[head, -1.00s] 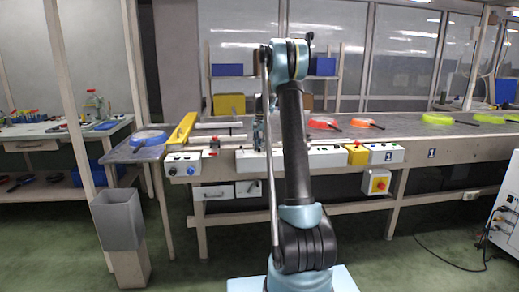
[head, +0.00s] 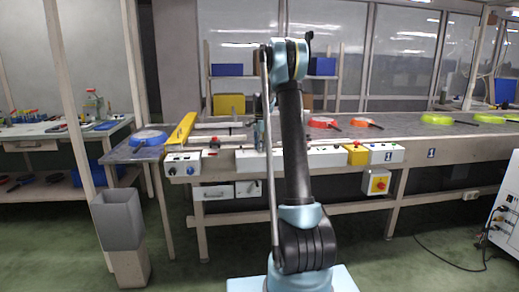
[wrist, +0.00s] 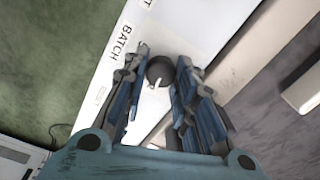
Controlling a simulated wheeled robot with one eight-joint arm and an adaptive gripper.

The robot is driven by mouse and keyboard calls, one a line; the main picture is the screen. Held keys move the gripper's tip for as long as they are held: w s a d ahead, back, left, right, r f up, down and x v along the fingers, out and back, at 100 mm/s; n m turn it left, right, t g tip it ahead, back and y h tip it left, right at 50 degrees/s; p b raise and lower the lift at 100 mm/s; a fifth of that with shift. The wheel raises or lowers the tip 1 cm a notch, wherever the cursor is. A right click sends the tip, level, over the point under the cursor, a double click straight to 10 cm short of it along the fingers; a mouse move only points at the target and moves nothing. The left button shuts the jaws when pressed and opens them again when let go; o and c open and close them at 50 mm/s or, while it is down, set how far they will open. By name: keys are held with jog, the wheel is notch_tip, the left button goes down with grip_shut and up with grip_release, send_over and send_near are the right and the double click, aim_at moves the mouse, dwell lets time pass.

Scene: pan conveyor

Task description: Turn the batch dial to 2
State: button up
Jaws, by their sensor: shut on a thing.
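The batch dial (wrist: 160,70) is a dark round knob with a white pointer mark, on a white panel (wrist: 112,65) lettered BATCH in the wrist view. Its pointer is toward the lower part of the picture; I cannot read any scale numbers around it. My gripper (wrist: 162,58) has its two blue-padded fingers on either side of the dial, shut on it. In the head view my own arm hides the dial, and the gripper cannot be made out clearly.
Along the conveyor bench (head: 400,128) lie an orange-red pan (head: 321,122) and a yellow-green pan (head: 436,118). A blue pan (head: 148,137) is on the left side table. White control boxes (head: 385,153) line the bench front. A grey bin (head: 117,215) stands on the left floor.

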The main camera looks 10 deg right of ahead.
jog(key=shift+w, duration=0.1)
jog(key=o, duration=1.1)
jog(key=shift+c, duration=0.2)
notch_tip(320, 180, up, 12)
jog(key=shift+s, duration=0.2)
